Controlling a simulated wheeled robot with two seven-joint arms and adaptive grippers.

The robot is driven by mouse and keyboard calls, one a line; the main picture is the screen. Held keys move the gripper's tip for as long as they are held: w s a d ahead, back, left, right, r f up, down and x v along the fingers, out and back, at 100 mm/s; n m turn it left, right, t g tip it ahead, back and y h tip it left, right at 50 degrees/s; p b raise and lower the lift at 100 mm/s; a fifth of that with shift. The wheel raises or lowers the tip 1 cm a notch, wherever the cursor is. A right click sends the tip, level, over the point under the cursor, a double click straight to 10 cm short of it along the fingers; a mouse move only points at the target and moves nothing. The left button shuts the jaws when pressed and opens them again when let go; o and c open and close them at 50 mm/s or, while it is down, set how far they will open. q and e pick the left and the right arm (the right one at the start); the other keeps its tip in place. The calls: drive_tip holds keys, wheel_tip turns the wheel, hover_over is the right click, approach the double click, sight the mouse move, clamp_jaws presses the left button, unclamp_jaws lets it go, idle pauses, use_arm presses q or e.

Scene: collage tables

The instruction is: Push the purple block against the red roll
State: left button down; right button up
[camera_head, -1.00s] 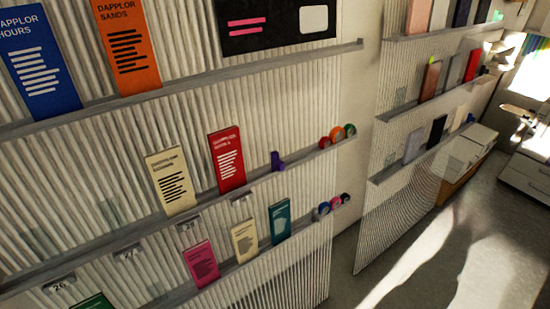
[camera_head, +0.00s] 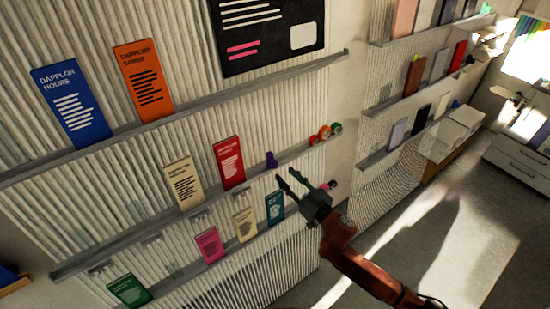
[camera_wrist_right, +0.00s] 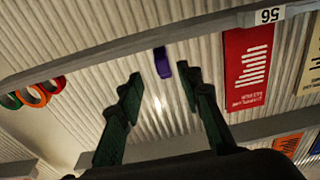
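The purple block (camera_head: 271,160) stands on a grey wall ledge (camera_head: 205,190), right of a red booklet. The red roll (camera_head: 312,140) sits farther right on this ledge, with a clear gap between it and the block. My right gripper (camera_head: 286,177) is open and empty, below and in front of the ledge near the block. In the right wrist view, which is upside down, the purple block (camera_wrist_right: 162,62) shows beyond and between the open fingertips (camera_wrist_right: 159,77), and the red roll (camera_wrist_right: 53,84) is at the left. My left gripper is not in view.
An orange roll (camera_head: 324,132) and a green roll (camera_head: 335,127) sit right of the red roll. The red booklet (camera_head: 229,162) leans left of the block. A lower ledge holds booklets, including a teal one (camera_head: 275,207), close to my gripper.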

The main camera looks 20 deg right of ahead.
sight(277, 166)
drive_tip(key=x, duration=0.4)
drive_tip(key=p+x, duration=0.1)
drive_tip(key=x, duration=0.2)
drive_tip(key=shift+w+a+r, duration=0.2)
drive_tip(key=shift+w+a, duration=0.05)
drive_tip(key=shift+w, duration=0.05)
drive_tip(key=shift+c, duration=0.6)
clamp_jaws()
drive_tip(key=shift+d, duration=0.15)
